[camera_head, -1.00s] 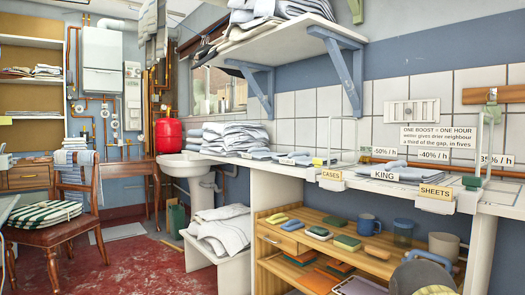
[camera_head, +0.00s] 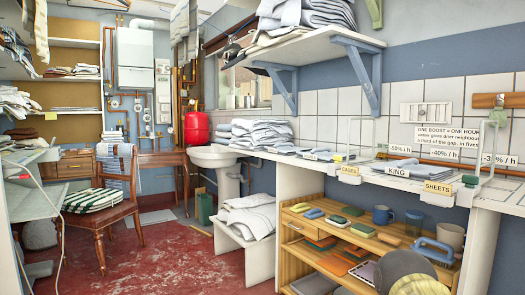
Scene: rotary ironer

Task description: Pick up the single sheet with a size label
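Several flat folded pieces of linen lie along the white counter (camera_head: 455,188). One pale grey-blue folded sheet (camera_head: 408,166) lies behind a size label reading KING (camera_head: 397,173). Tags reading CASES (camera_head: 348,170) and SHEETS (camera_head: 438,187) stand on the counter edge to either side. Farther left, a folded piece (camera_head: 318,154) has a small white label too small to read, and a thick folded stack (camera_head: 262,133) lies at the far end. Rounded grey and tan parts at the bottom right appear to be my arm. My gripper's fingers are not visible.
A chair (camera_head: 105,215) and a loaded table (camera_head: 35,200) are at left. Red floor (camera_head: 185,260) is open between.

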